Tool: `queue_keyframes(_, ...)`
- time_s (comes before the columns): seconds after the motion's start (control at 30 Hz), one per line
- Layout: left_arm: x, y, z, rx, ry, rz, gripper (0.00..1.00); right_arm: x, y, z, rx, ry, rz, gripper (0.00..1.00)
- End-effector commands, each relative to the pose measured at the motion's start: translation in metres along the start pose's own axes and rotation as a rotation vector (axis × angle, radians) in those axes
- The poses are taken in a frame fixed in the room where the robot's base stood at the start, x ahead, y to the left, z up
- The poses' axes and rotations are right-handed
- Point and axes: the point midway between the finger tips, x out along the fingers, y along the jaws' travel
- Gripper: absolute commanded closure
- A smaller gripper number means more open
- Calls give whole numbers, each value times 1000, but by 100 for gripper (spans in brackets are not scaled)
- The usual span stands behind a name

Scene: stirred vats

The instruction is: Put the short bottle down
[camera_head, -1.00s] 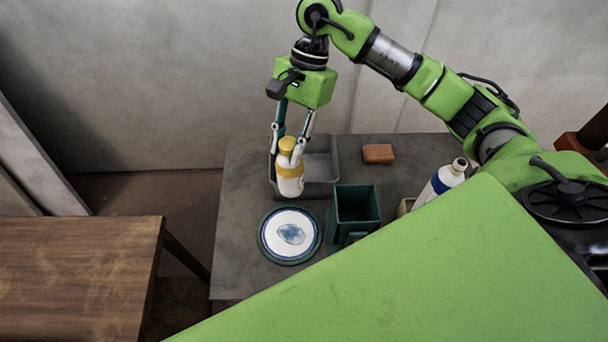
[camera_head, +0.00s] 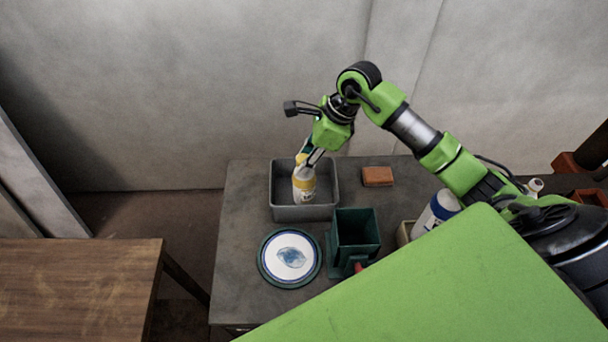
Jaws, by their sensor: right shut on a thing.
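The short bottle (camera_head: 303,188), white with a yellow top and a yellow band, is in the grip of my right gripper (camera_head: 308,160). It shows over the inside of the grey tub (camera_head: 304,213) at the back of the grey table. It looks roughly upright. I cannot tell whether its base touches the tub's floor. The gripper's fingers are shut around its upper part and partly hide it. My left gripper is not in view.
A plate (camera_head: 290,257) with a blue mark lies in front of the tub. A dark green open box (camera_head: 356,238) stands right of it. An orange-brown block (camera_head: 377,176) lies right of the tub. A white and blue bottle (camera_head: 437,212) stands farther right. A wooden table (camera_head: 75,285) is at left.

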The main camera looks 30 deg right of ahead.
Motion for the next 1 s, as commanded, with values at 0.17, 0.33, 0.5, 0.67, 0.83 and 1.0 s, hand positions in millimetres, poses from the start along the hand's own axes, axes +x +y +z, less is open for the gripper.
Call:
queue_keyframes(0.17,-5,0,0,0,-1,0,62,13,0,-5,-1,-2,0,100)
queue_keyframes(0.33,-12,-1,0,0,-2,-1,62,32,1,-13,2,-2,4,100)
queue_keyframes(0.5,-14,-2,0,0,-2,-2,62,45,0,-19,-2,-2,-1,100)
queue_keyframes(0.67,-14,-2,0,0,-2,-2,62,45,-1,-19,-3,-2,-1,100)
queue_keyframes(0.83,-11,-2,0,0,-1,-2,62,47,0,-20,-3,0,0,63)
queue_keyframes(1.0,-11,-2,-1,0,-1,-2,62,47,0,-20,-3,0,0,58)
